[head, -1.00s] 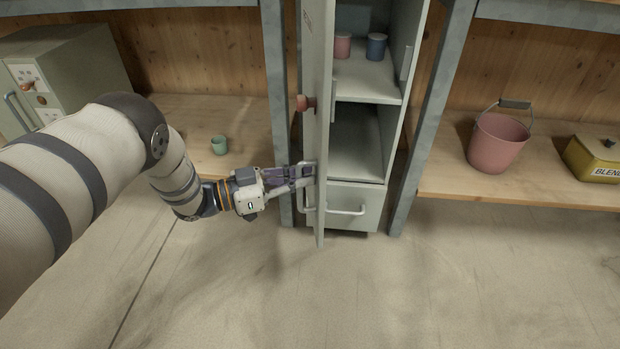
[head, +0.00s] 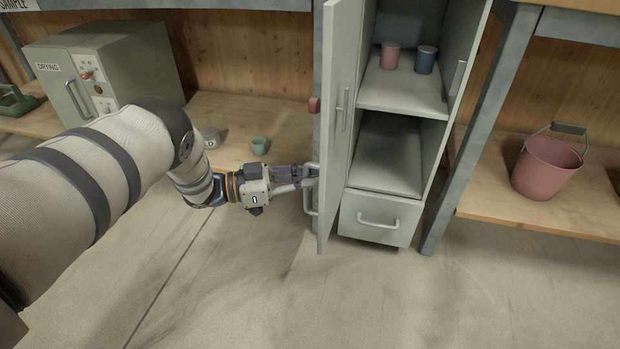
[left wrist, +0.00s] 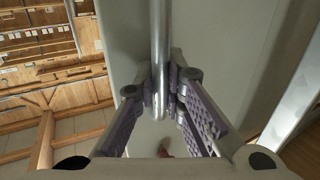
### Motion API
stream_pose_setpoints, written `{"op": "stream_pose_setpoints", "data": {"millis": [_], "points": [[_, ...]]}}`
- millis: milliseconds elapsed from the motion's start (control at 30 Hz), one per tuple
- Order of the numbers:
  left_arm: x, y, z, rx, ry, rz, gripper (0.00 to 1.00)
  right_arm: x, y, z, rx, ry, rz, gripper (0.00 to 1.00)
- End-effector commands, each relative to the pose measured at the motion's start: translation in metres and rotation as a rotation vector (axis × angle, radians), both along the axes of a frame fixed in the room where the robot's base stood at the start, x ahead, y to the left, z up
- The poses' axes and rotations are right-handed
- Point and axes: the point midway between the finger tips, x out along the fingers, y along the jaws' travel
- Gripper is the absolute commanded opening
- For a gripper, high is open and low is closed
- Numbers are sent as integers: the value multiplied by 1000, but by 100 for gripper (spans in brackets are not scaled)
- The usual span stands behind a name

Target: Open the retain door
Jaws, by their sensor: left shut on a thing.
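The retain door (head: 345,110) is a tall grey-green cabinet door, swung out from the cabinet at a wide angle. My left gripper (head: 312,176) is at the lower outer face of the door. It is shut on the door handle (head: 308,198), an upright metal bar. In the left wrist view the handle bar (left wrist: 160,50) runs down between the two purple-padded fingers (left wrist: 165,92), with the door panel (left wrist: 215,50) behind it. The cabinet inside shows a shelf (head: 400,95) with a pink cup (head: 389,56) and a blue cup (head: 425,60). My right gripper is not in view.
A closed drawer (head: 380,218) with a bar handle sits below the open compartment. A blue-grey post (head: 470,140) stands right of the cabinet, and a pink bucket (head: 547,168) on the right shelf. The floor in front is clear.

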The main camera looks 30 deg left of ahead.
Motion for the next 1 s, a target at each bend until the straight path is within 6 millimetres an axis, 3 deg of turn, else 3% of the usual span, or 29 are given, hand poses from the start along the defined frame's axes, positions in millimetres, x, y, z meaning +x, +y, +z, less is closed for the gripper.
{"op": "stream_pose_setpoints", "data": {"millis": [133,167,200,533,1000], "points": [[-4,0,-4,1,11,-4,0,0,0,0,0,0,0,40],[-4,0,-4,0,12,-4,15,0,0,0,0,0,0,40],[-4,0,-4,1,13,-4,20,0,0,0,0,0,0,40],[-4,4,-2,1,5,0,20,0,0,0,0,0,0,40],[-74,84,-3,2,8,1,20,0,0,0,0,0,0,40]]}}
